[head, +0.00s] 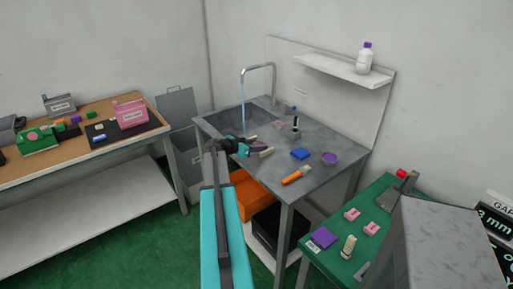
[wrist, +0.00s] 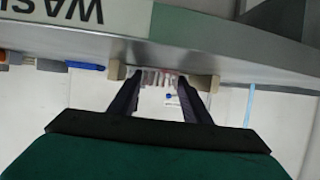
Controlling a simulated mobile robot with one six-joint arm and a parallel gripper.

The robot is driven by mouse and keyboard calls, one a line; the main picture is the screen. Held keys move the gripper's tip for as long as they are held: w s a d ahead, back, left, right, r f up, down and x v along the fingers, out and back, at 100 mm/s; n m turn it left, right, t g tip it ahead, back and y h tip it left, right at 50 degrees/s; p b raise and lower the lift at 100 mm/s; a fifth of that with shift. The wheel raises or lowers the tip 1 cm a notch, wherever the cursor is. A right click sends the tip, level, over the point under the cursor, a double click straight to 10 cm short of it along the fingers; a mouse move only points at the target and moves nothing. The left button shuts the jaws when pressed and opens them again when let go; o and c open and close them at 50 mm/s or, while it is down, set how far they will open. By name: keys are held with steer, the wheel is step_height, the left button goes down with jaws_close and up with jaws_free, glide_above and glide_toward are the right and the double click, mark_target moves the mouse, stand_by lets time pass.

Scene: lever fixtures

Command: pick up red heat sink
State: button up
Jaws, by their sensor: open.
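A small pale reddish finned piece, which looks like the heat sink (head: 279,124), lies on the grey sink counter (head: 335,178) near the tap. In the wrist view a pale finned piece with a reddish tint (wrist: 160,77) shows between my fingertips, beyond them. My gripper (head: 262,148) is open over the counter, in front of the piece in the head view. In the wrist view my gripper (wrist: 170,82) has its two tan pads well apart, with nothing visibly clamped. Whether the pads touch the piece, I cannot tell.
Water runs from the tap (head: 258,68) into the basin. A blue sponge (head: 300,153), an orange-handled tool (head: 296,175) and a purple tub (head: 330,158) lie right of my gripper. A green table (head: 335,262) stands front right, a wooden bench (head: 70,165) left.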

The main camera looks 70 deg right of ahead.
stand_by(0.5)
steer(key=c, duration=0.7)
steer(key=shift+r, duration=0.15)
steer(key=shift+r+b, duration=0.65)
steer(key=shift+r, duration=0.35)
steer(key=w+a+r+b, duration=0.1)
steer(key=w+a, duration=0.2)
steer(key=a, duration=0.1)
steer(key=w+a+b, duration=0.2)
steer(key=w+a, duration=0.1)
steer(key=w, duration=0.1)
steer(key=w+a+r+b, duration=0.1)
steer(key=w+a, duration=0.3)
steer(key=shift+a+r, duration=0.35)
